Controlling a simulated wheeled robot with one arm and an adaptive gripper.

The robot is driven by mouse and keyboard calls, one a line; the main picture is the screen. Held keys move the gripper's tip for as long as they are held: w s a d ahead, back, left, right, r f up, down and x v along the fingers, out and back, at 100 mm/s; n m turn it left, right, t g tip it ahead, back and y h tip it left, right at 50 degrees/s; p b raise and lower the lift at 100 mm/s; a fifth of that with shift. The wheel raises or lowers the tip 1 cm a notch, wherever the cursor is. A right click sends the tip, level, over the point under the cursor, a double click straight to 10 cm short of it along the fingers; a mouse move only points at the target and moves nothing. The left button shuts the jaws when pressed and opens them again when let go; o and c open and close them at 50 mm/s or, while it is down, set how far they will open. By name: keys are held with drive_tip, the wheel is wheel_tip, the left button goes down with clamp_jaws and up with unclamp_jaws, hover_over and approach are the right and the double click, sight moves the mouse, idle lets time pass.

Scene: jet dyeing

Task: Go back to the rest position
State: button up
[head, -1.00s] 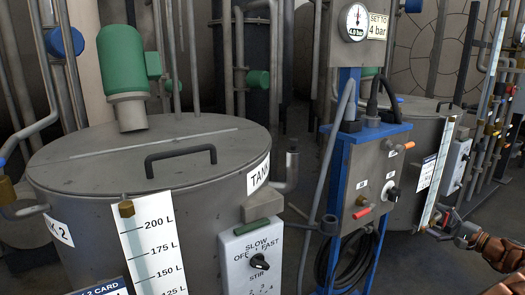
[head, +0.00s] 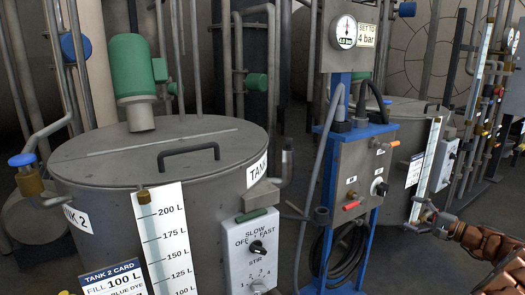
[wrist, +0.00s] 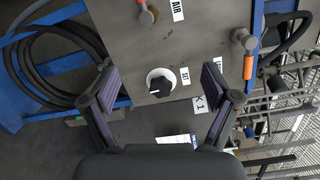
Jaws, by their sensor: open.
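My gripper (head: 428,217) is at the right of the head view, at the end of my brown arm, in front of the farther tank. In the wrist view my gripper (wrist: 158,85) has its two dark fingers spread wide, with nothing between them. Beyond the fingers is a grey control panel with a black knob on a white dial (wrist: 160,84) marked SET. The fingers appear apart from the knob.
The grey panel (head: 356,165) stands on a blue frame with a hose coil (head: 345,250) below and a pressure gauge (head: 346,32) above. Tank 2 (head: 110,165) fills the left. A farther tank (head: 405,112) and pipes stand at right. Some dark floor shows.

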drive_tip(key=s+a+r+n+g+y+p, duration=0.1)
drive_tip(key=a+r+g+p, duration=0.1)
drive_tip(key=a+r, duration=0.45)
drive_tip(key=s+a+r+n+g+y+p, duration=0.1)
drive_tip(key=a+r+n+g+p, duration=0.15)
drive_tip(key=a, duration=0.65)
drive_tip(key=s+a+r+n+g+y+p, duration=0.1)
drive_tip(key=a+r+g+p, duration=0.1)
drive_tip(key=a+r, duration=0.45)
drive_tip(key=s+a+r+n+g+h+p, duration=0.1)
drive_tip(key=s+a+r+n+g+p, duration=0.15)
drive_tip(key=s+a, duration=0.5)
drive_tip(key=s+a+r+n+g+h+p, duration=0.1)
drive_tip(key=s+a+r+g+p, duration=0.15)
drive_tip(key=s+a, duration=0.5)
drive_tip(key=s+a+r+n+g+h+p, duration=0.1)
drive_tip(key=s+a+n+g+h+p, duration=0.2)
drive_tip(key=s, duration=0.5)
drive_tip(key=s+a+r+g+h+p, duration=0.15)
drive_tip(key=s+p, duration=0.25)
drive_tip(key=s, duration=0.5)
drive_tip(key=s+d+n+h+p, duration=0.1)
drive_tip(key=s+d+h+p, duration=0.2)
drive_tip(key=s, duration=0.5)
drive_tip(key=s+d+h+p, duration=0.4)
drive_tip(key=s+d, duration=0.2)
drive_tip(key=s, duration=0.2)
drive_tip(key=shift+s+d+r+n+h, duration=0.2)
drive_tip(key=shift+s+d+n+h, duration=0.15)
drive_tip(key=shift+d+n, duration=0.05)
